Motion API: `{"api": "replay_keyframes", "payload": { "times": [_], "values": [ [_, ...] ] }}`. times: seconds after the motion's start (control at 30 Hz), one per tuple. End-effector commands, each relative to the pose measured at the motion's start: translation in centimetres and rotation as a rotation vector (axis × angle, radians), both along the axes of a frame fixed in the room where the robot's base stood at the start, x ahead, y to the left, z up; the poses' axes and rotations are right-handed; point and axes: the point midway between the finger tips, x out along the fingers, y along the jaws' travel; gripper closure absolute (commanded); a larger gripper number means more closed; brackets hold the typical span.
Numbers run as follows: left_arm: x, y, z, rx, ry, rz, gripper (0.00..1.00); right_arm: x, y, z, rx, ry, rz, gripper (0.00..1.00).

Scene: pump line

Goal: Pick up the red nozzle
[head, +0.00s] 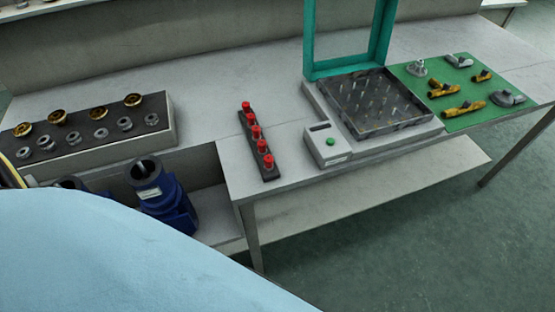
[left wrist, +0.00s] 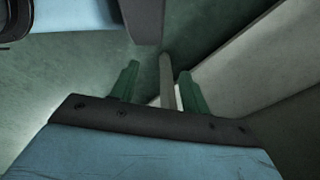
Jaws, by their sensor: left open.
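Several red nozzles stand upright in a row on a narrow dark rack (head: 270,176) on the table in the head view. The nearest red nozzle (head: 268,161) is at the rack's front end, and the farthest red nozzle (head: 246,106) is at its back end. My left gripper (left wrist: 158,73) shows in the left wrist view with its two green fingers apart and nothing between them. Beyond the fingers are the floor, a table leg and pale panels; no nozzle shows there. My right gripper is in neither view.
A grey box with a green button (head: 331,142) and a pin tray (head: 425,123) under a teal frame (head: 309,45) stand right of the rack. A green mat (head: 480,92) holds yellow and grey parts. A fittings block (head: 171,135) and blue pump (head: 170,205) are left.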

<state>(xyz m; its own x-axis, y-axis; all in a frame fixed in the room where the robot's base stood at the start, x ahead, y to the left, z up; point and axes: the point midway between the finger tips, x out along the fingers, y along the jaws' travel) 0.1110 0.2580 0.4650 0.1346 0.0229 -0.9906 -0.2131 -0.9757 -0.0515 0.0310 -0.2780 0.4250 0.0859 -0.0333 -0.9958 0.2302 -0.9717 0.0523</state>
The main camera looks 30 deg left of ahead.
Motion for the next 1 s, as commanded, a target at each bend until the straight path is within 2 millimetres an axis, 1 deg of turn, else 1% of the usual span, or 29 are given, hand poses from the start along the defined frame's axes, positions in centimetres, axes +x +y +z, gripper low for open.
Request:
{"api": "replay_keyframes", "payload": {
  "times": [0.03,0.1,0.2,0.3,0.47,0.57,0.63,0.7,0.87,0.97,1.0],
  "values": [
    [2.0,-0.6,2.1,-0.007,-0.019,0.002,0.54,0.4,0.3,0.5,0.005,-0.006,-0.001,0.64],
    [4.2,-1.3,4.6,-0.011,-0.034,0.005,0.54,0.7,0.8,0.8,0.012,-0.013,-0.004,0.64],
    [6.6,-2.0,8.2,-0.017,-0.051,0.008,0.54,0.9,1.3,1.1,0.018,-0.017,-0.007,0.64],
    [8.4,-2.5,11.4,-0.022,-0.068,0.012,0.54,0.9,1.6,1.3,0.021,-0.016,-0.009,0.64],
    [10.8,-3.2,16.3,-0.033,-0.093,0.0,0.54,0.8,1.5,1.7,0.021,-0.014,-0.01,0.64],
    [13.0,-4.0,19.7,-0.049,-0.121,-0.036,0.54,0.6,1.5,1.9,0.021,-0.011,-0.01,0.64],
    [15.4,-4.9,22.8,-0.068,-0.15,-0.101,0.54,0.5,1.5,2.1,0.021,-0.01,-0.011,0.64],
    [17.9,-6.2,25.5,-0.09,-0.175,-0.202,0.54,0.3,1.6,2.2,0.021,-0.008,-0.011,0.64],
    [21.8,-8.3,29.7,-0.117,-0.21,-0.426,0.54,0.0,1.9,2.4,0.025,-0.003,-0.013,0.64],
    [24.1,-9.4,32.5,-0.118,-0.228,-0.592,0.54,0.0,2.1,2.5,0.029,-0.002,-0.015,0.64],
    [24.9,-9.8,33.7,-0.114,-0.231,-0.667,0.54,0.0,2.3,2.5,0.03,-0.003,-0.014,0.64]
  ]
}}
